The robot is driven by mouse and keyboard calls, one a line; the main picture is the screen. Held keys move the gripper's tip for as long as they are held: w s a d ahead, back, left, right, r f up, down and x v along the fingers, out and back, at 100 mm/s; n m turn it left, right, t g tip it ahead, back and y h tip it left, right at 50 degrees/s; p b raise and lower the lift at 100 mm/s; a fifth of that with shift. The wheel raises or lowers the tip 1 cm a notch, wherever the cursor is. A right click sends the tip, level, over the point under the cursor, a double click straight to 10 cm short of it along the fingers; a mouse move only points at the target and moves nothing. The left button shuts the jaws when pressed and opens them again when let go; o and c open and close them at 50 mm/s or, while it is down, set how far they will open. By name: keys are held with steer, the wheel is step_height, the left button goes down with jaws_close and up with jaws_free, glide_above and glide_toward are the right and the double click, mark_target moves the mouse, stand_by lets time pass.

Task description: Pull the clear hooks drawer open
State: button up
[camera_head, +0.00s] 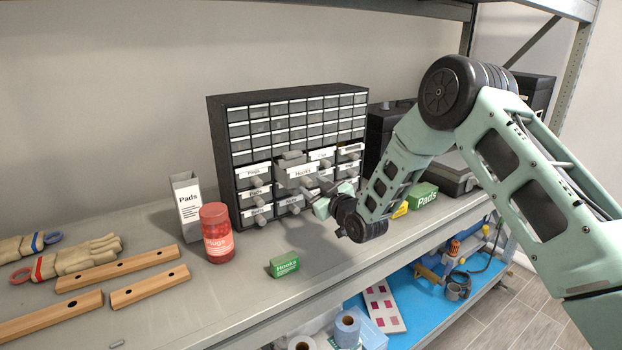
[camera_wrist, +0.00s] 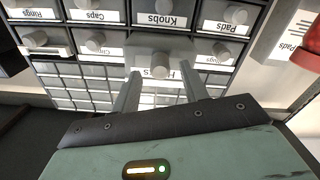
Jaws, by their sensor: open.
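The clear drawer labelled Hooks (camera_head: 296,172) is in the dark cabinet (camera_head: 230,165), and its front stands out past its neighbours, so it is partly open. In the wrist view, which is upside down, the Hooks drawer (camera_wrist: 160,44) also juts toward me, with its label partly hidden. Its round grey knob (camera_wrist: 160,72) lies between my fingers. My gripper (camera_wrist: 160,85) is open, with one finger on each side of the knob; I cannot tell whether either touches it.
A red jar (camera_head: 217,236), a Pads box (camera_head: 187,208) and a green Hooks box (camera_head: 285,264) stand on the shelf left of my arm. A green Pads box (camera_head: 422,197) and dark cases (camera_head: 390,130) stand right. Wooden bars and gloves lie far left.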

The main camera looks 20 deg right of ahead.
steer(key=shift+x, duration=1)
jaws_close()
steer(key=shift+s+f, duration=0.1)
steer(key=shift+s, duration=0.1)
steer(key=b+v, duration=0.2)
steer(key=v, duration=0.1)
steer(key=shift+s+d, duration=0.1)
steer(key=shift+s, duration=0.2)
jaws_free()
